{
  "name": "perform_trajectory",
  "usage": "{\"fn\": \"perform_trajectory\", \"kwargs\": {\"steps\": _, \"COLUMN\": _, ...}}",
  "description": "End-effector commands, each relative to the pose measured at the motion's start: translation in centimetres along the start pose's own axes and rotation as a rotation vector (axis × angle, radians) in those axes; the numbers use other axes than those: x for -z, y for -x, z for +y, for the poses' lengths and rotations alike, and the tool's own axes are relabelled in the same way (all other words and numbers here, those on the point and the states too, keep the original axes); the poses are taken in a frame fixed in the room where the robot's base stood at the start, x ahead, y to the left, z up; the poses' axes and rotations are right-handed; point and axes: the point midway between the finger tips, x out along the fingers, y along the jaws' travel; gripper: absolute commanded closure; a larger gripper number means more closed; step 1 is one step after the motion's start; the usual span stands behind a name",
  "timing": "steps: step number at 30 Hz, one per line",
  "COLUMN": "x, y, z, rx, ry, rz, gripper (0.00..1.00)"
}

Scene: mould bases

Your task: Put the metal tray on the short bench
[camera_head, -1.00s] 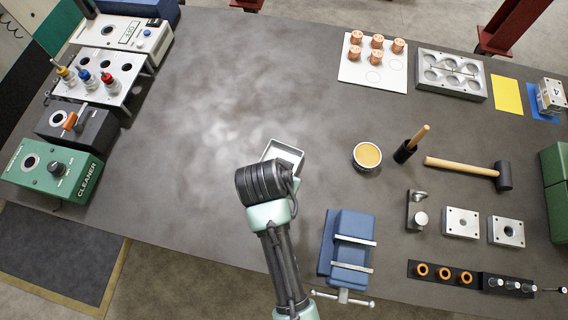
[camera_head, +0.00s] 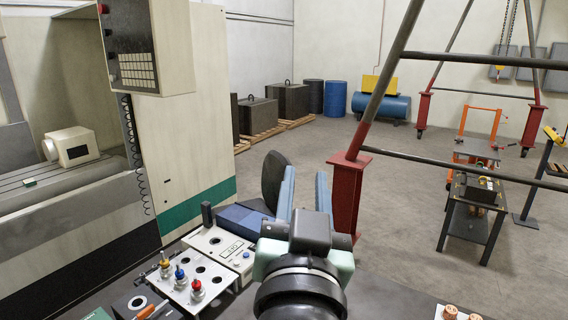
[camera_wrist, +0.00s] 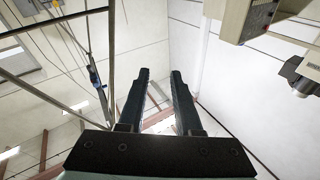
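My gripper (camera_head: 305,171) is raised in the middle of the head view, its two fingers apart and pointing up and away. The wrist view also shows my gripper (camera_wrist: 160,72) with a gap between the fingers and nothing held; walls and ceiling lie behind it. The metal tray is not visible in either view now. A low dark bench (camera_head: 466,222) with items on top stands on the floor at the right of the head view; I cannot tell for sure whether it is the short bench.
A white panel (camera_head: 222,243) and a plate with coloured-top tools (camera_head: 187,277) are on the worktable at the lower left. A large machine (camera_head: 172,120) stands at the left. A red-footed gantry (camera_head: 347,195) rises behind the gripper. Open floor (camera_head: 400,200) lies beyond.

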Motion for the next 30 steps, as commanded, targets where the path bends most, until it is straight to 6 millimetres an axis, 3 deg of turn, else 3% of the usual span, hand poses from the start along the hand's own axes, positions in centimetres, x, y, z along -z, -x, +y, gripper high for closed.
{"fn": "perform_trajectory", "kwargs": {"steps": 1, "x": 4.7, "y": 0.8, "z": -1.2, "rx": 0.036, "ry": 0.026, "rz": 0.129, "gripper": 0.67}}
{"fn": "perform_trajectory", "kwargs": {"steps": 4, "x": 11.8, "y": 3.2, "z": -3.1, "rx": 0.086, "ry": 0.075, "rz": 0.345, "gripper": 0.67}}
{"fn": "perform_trajectory", "kwargs": {"steps": 6, "x": 15.3, "y": 5.0, "z": -4.0, "rx": 0.106, "ry": 0.102, "rz": 0.459, "gripper": 0.67}}
{"fn": "perform_trajectory", "kwargs": {"steps": 10, "x": 18.9, "y": 7.3, "z": -4.9, "rx": 0.123, "ry": 0.128, "rz": 0.584, "gripper": 0.67}}
{"fn": "perform_trajectory", "kwargs": {"steps": 13, "x": 19.7, "y": 7.9, "z": -5.1, "rx": 0.126, "ry": 0.136, "rz": 0.616, "gripper": 0.67}}
{"fn": "perform_trajectory", "kwargs": {"steps": 22, "x": 19.5, "y": 7.9, "z": -5.0, "rx": 0.126, "ry": 0.135, "rz": 0.612, "gripper": 0.67}}
{"fn": "perform_trajectory", "kwargs": {"steps": 30, "x": 14.8, "y": 8.7, "z": -4.3, "rx": 0.131, "ry": 0.130, "rz": 0.610, "gripper": 0.67}}
